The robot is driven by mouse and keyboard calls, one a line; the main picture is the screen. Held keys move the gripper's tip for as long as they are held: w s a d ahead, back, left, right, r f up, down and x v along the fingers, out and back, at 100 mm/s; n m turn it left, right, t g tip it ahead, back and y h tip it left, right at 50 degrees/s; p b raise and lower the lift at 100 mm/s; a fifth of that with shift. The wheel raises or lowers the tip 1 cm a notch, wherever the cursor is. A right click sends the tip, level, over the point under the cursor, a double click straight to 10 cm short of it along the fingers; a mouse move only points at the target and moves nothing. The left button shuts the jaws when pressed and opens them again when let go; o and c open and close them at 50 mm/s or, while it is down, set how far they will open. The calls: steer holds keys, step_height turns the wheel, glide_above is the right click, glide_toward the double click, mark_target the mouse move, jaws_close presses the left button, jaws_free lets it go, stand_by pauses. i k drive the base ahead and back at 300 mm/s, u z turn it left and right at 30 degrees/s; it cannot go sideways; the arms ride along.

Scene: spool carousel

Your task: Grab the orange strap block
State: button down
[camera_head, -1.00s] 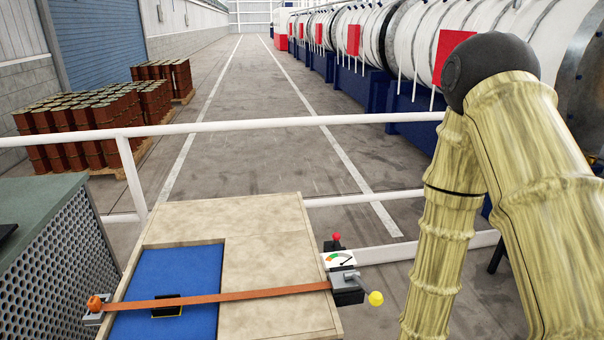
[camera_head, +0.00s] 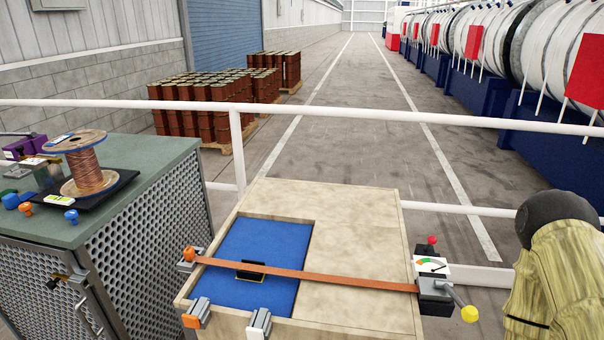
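An orange strap (camera_head: 320,279) runs across a wooden bench (camera_head: 350,225) and over its blue recessed panel (camera_head: 262,240). Its left end meets an orange block (camera_head: 189,254) at a grey bracket on the bench's left edge. Its right end enters a dark tensioner (camera_head: 436,297) with a yellow-knobbed lever, beside a gauge and a red knob. A small black block (camera_head: 252,267) lies under the strap. Another orange-ended grey clip (camera_head: 192,320) sits at the front left edge, apart from the strap. Only my arm shows at the right; my gripper is out of view.
A green-topped perforated cabinet (camera_head: 150,220) stands left of the bench, bearing a copper wire spool (camera_head: 88,170) and small coloured parts. A white railing (camera_head: 330,112) crosses behind the bench. Pallets of brown drums (camera_head: 205,105) stand beyond, left of the open aisle.

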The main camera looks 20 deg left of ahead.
mark_target(189, 253)
steer(key=u, duration=2.9)
steer(key=k, duration=0.9)
steer(key=z, duration=0.8)
steer(key=i, duration=0.5)
steer(key=z, duration=0.1)
